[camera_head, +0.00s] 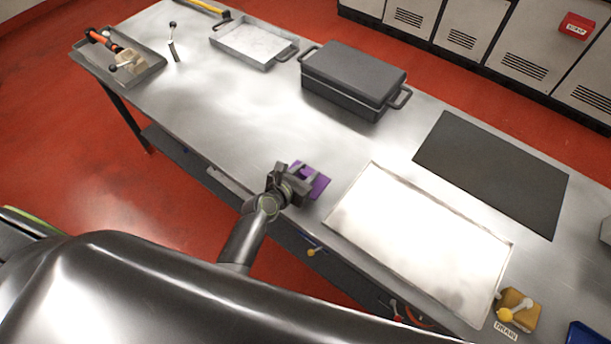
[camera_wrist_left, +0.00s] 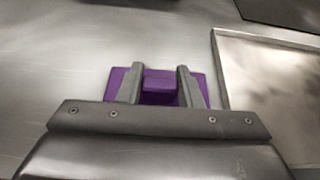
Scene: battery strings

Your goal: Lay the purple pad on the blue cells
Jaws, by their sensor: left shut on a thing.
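The purple pad (camera_head: 318,182) is near the front edge of the metal table, just left of the shiny tray. My left gripper (camera_head: 304,174) is over it. In the left wrist view the purple pad (camera_wrist_left: 117,86) has a raised block in its middle, and the fingers of my left gripper (camera_wrist_left: 160,84) are shut on that block. I cannot tell whether the pad touches the table. No blue cells can be made out; a blue item (camera_head: 587,334) is cut off at the lower right corner. My right gripper is not in view.
A shiny shallow tray (camera_head: 372,163) lies right of the pad, with a dark mat (camera_head: 490,170) behind it. A lidded dark box (camera_head: 353,78) stands at the back. A small tray (camera_head: 250,45) and a tool tray (camera_head: 150,75) are far left. The table's left middle is clear.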

